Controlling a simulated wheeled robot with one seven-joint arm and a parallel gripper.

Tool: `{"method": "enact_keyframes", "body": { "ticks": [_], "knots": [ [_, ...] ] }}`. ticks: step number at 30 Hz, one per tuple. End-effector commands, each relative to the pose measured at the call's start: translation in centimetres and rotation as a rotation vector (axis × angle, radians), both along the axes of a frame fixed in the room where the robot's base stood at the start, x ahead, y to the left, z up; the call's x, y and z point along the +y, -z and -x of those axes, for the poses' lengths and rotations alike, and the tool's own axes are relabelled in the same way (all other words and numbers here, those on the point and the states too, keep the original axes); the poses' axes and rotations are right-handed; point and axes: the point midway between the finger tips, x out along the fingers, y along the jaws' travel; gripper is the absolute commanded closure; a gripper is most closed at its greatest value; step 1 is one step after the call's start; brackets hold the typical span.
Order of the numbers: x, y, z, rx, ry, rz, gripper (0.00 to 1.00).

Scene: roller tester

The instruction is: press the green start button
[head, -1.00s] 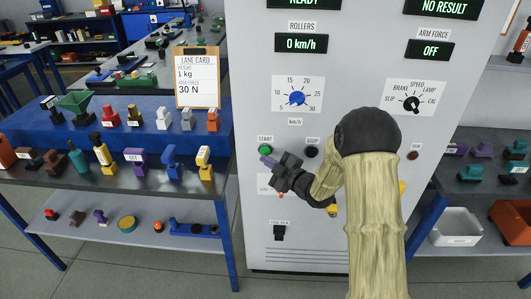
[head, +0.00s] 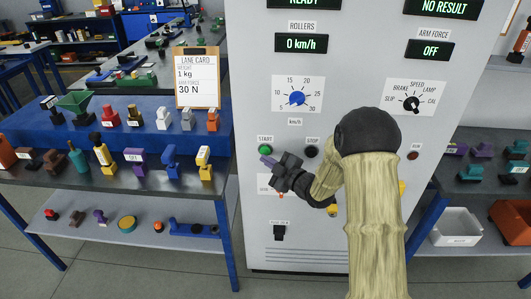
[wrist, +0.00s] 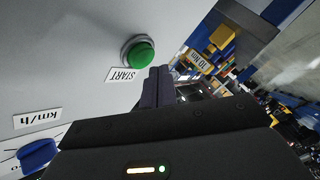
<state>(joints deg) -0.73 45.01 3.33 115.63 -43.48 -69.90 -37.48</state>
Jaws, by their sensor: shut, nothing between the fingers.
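The green start button (head: 265,150) is on the grey panel of the tester, under the START label. In the wrist view the fingertips (wrist: 158,72) lie close beside the button's lower right edge. A small gap seems to show between them, but I cannot tell the depth exactly. The button's face is uncovered.
The STOP button (head: 311,151) is right of START. A blue speed knob (head: 297,98) and a black selector knob (head: 411,104) sit higher on the panel. A bench (head: 140,185) with several small objects stands left of the tester. My arm hides part of the panel's lower middle.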

Motion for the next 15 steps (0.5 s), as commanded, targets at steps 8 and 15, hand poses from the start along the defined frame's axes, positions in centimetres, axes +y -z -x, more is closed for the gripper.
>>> {"method": "enact_keyframes", "body": {
  "ticks": [8, 15],
  "knots": [
    [-0.03, 0.07, -0.41, -0.001, 0.001, 0.000, 1.00],
    [-0.04, -0.06, -0.87, -0.001, 0.001, 0.000, 1.00]
  ]
}}
